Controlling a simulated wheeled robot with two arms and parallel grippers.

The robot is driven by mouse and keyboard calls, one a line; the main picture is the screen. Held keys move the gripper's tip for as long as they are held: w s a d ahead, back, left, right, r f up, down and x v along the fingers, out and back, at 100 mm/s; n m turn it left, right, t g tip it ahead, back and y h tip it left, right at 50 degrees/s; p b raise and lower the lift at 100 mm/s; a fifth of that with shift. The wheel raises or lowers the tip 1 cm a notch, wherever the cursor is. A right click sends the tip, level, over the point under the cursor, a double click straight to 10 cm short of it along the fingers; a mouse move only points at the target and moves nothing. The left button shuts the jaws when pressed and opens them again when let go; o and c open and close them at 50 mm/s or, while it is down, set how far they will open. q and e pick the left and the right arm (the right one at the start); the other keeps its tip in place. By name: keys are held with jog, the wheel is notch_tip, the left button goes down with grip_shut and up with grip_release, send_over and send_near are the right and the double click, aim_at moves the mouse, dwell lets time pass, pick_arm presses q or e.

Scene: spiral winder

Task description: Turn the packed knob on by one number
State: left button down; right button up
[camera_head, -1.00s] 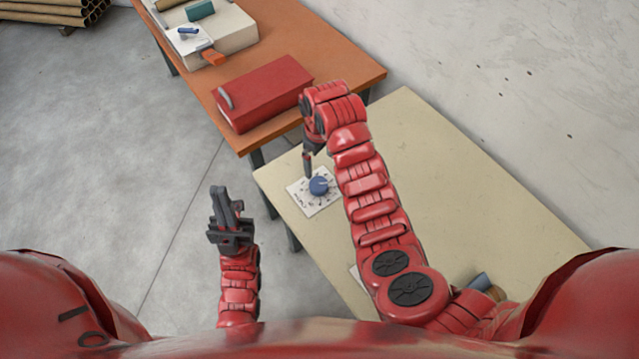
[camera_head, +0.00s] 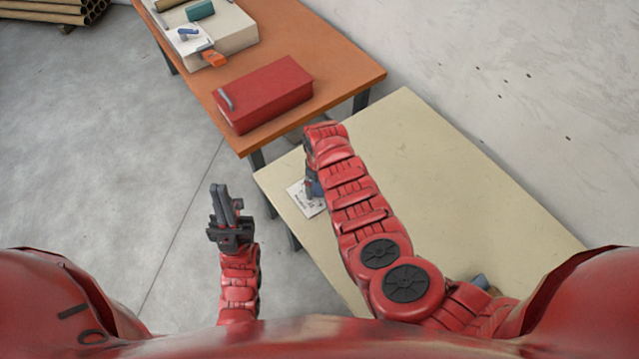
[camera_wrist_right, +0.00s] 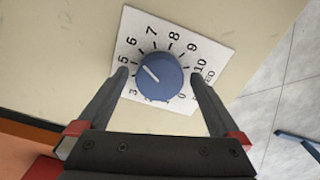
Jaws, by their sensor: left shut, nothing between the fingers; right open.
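The blue knob (camera_wrist_right: 160,72) sits on a white dial card (camera_wrist_right: 205,50) printed with numbers. Its white pointer line is toward the left and slightly up in the right wrist view, roughly at the 5. My right gripper (camera_wrist_right: 159,76) is open, with one fingertip on each side of the knob; I cannot tell whether they touch it. In the head view my right arm hides most of the knob (camera_head: 314,188), and the card (camera_head: 302,202) shows in part. My left gripper (camera_head: 225,205) is shut and empty, off the table over the floor.
The card lies near the left corner of a beige table (camera_head: 440,170) whose right part is mostly clear. An orange table (camera_head: 350,72) behind carries a red box (camera_head: 265,92) and a pale block (camera_head: 228,40). A wall is on the right.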

jog(key=shift+f, duration=0.2)
jog(key=c, duration=1.3)
jog(key=shift+m, duration=0.3)
jog(key=shift+m, duration=0.9)
jog(key=shift+m+p, duration=0.45)
jog(key=shift+m, duration=1.15)
